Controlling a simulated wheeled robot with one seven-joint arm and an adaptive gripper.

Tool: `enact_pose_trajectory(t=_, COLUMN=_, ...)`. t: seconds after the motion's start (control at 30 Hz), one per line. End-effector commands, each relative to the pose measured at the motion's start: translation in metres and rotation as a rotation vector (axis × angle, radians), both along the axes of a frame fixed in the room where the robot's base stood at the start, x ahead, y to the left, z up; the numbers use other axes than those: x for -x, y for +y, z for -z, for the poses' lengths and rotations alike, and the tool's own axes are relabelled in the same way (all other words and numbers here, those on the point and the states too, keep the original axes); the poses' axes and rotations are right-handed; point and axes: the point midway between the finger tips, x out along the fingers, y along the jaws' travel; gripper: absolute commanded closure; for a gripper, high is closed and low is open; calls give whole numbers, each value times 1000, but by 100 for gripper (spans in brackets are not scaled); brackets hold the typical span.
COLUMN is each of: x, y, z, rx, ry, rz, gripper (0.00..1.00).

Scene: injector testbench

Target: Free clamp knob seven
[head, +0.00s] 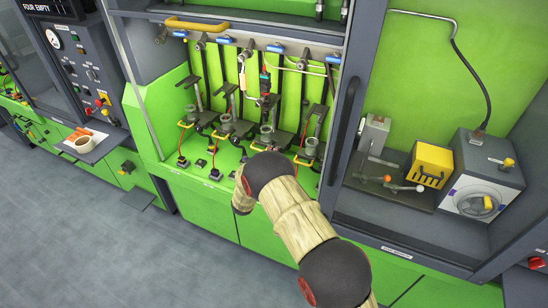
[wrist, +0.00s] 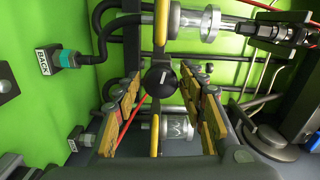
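A round black clamp knob (wrist: 160,81) with a white pointer mark is near the middle of the wrist view. I see no number on it, so I cannot tell whether it is knob seven. My gripper (wrist: 163,88) is open, with one yellow-padded finger on each side of the knob. Gaps show between the knob and both fingers, and the knob appears at or just beyond the fingertips. In the head view my arm hides most of the gripper and this knob.
A clear glass cylinder (wrist: 195,23) lies above the knob, and another (wrist: 176,128) shows below between the fingers. A cable plug labelled BACK (wrist: 60,60) is at left. In the head view, several clamp stations (head: 228,124) line the green bench, with a yellow box (head: 430,163) at right.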

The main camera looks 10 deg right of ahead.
Motion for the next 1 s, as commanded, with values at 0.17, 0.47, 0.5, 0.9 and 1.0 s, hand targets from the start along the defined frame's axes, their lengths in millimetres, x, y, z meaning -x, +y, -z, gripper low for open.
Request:
enact_pose_trajectory(t=0.17, x=1, y=0, z=0, rx=0, ry=0, rz=1, gripper=59)
enact_pose_trajectory(t=0.47, x=30, y=23, z=0, rx=0, ry=0, rz=-3, gripper=59)
enact_pose_trajectory(t=0.5, x=37, y=28, z=0, rx=1, ry=1, rz=-2, gripper=59)
enact_pose_trajectory(t=0.9, x=91, y=67, z=0, rx=1, ry=1, rz=-2, gripper=59)
enact_pose_trajectory(t=1.0, x=96, y=69, z=0, rx=0, ry=0, rz=0, gripper=59)
